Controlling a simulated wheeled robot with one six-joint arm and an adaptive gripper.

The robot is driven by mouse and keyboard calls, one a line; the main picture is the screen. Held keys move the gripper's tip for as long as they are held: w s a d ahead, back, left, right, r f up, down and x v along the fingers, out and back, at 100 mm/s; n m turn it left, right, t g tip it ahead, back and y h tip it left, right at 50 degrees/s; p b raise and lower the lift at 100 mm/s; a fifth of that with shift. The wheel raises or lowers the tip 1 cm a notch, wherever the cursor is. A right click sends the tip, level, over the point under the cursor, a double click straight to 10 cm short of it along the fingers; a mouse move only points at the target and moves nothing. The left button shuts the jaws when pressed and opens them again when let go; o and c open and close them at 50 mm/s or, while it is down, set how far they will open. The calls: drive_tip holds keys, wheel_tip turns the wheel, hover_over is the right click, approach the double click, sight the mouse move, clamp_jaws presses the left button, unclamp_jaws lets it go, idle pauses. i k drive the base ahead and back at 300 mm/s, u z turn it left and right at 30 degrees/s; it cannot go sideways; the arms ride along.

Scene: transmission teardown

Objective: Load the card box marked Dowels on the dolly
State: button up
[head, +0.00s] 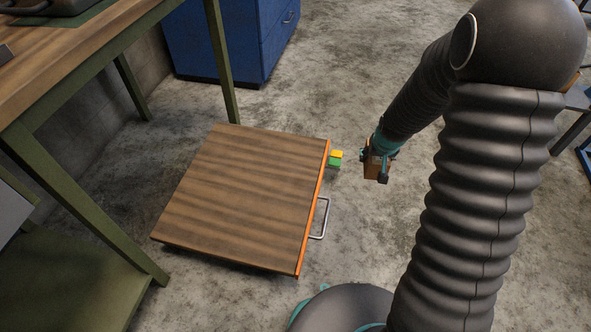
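The dolly (230,195) is a low, flat platform with a brown wood-look deck, an orange edge strip and a metal handle on its right side. Its deck is bare. My gripper (377,172) is to the right of the dolly, past its orange edge. It is shut on a small brown card box (374,168), which shows between the fingers. The box is partly hidden by the fingers, and no marking on it can be read. I cannot tell exactly how high it is above the floor.
Small yellow and green blocks (336,159) are close to the dolly's right edge. A green-framed workbench (75,70) stands on the left, and a blue cabinet (230,40) behind. The concrete floor between dolly and gripper is otherwise clear.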

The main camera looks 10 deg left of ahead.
sight(279, 190)
drive_tip(key=z, duration=1.05)
drive_tip(key=k, duration=0.9)
drive_tip(key=u, duration=1.35)
drive_tip(key=i, duration=0.5)
drive_tip(key=u, duration=0.05)
